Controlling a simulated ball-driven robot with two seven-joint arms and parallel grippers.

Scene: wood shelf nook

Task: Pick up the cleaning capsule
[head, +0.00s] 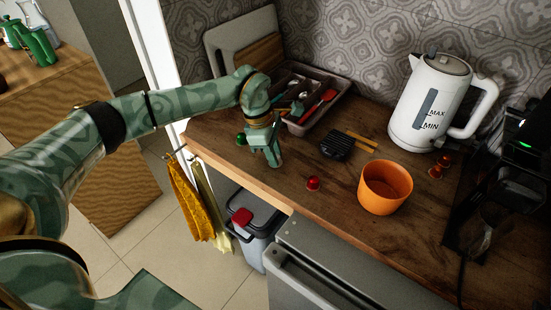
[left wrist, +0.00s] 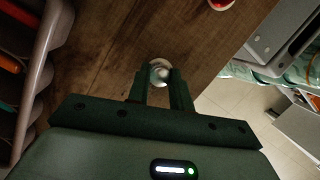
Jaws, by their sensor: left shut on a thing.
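My left gripper (head: 272,158) is low over the wooden counter, near its left front part. In the left wrist view its two fingers (left wrist: 160,84) are shut on a small round whitish-silver capsule (left wrist: 160,71), which I take as the cleaning capsule. The fingers hide it in the head view. I cannot tell whether it still touches the counter. A green capsule (head: 241,139) stands just left of the gripper. A red capsule (head: 313,183) stands apart to the right and partly shows in the left wrist view (left wrist: 221,3). My right gripper is not in view.
An orange cup (head: 385,188) and a white kettle (head: 430,105) stand to the right, with orange-red capsules (head: 437,171) beside the kettle. A cutlery tray (head: 330,105) lies behind the gripper. A black spatula (head: 337,145) lies nearby. The counter's front edge (head: 240,178) is close.

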